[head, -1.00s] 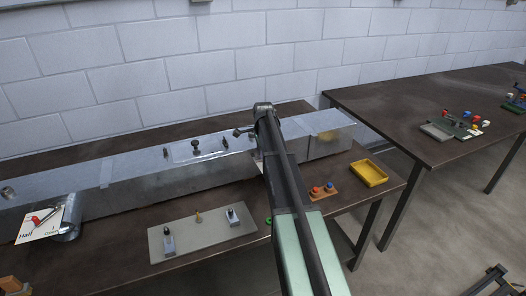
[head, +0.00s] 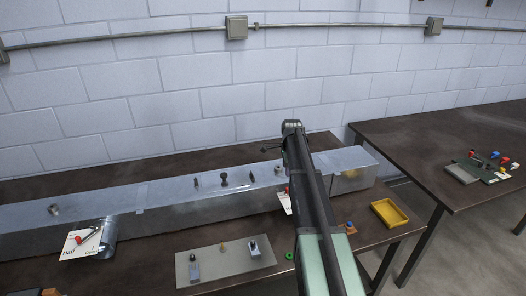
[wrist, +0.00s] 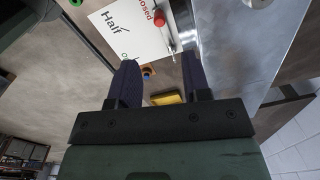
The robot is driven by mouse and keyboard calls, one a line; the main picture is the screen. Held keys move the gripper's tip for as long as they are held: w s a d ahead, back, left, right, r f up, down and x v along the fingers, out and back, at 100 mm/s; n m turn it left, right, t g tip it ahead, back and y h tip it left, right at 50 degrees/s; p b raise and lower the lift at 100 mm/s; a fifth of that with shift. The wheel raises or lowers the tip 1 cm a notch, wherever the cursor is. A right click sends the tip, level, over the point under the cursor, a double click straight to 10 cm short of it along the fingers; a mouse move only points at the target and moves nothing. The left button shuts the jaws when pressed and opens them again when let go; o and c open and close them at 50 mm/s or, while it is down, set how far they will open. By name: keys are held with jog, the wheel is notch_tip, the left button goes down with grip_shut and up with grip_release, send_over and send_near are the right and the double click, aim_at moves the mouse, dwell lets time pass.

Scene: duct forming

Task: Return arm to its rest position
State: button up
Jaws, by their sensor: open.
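My arm (head: 318,205) reaches from the bottom of the head view up across the front bench, its upper end over the long grey metal duct (head: 165,197). My gripper cannot be made out clearly in the head view. In the wrist view my gripper (wrist: 160,78) has its two dark fingers apart, with nothing held between them. Beyond the fingertips is a white card (wrist: 124,32) lettered "Half" and "Closed", with a red-knobbed lever (wrist: 159,18) on it. In the head view this card is partly hidden behind my arm.
A second card with a red lever (head: 82,240) is at the duct's left. A grey plate (head: 222,262) with small fittings lies in front. A yellow tray (head: 390,214) sits at the bench's right end. Another bench (head: 420,138) stands right. Air above the duct looks clear.

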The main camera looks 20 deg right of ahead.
jog(key=s+a+f+n+b, duration=0.2)
jog(key=s+a+n, duration=0.8)
jog(key=s+a, duration=0.3)
jog(key=s+a+f+n+b, duration=0.2)
jog(key=s+a+n, duration=0.9)
jog(key=s+a, duration=0.3)
jog(key=a, duration=0.3)
jog(key=shift+s+f+n+b, duration=0.2)
jog(key=shift+f+n+b, duration=0.1)
jog(key=shift+f+b, duration=0.1)
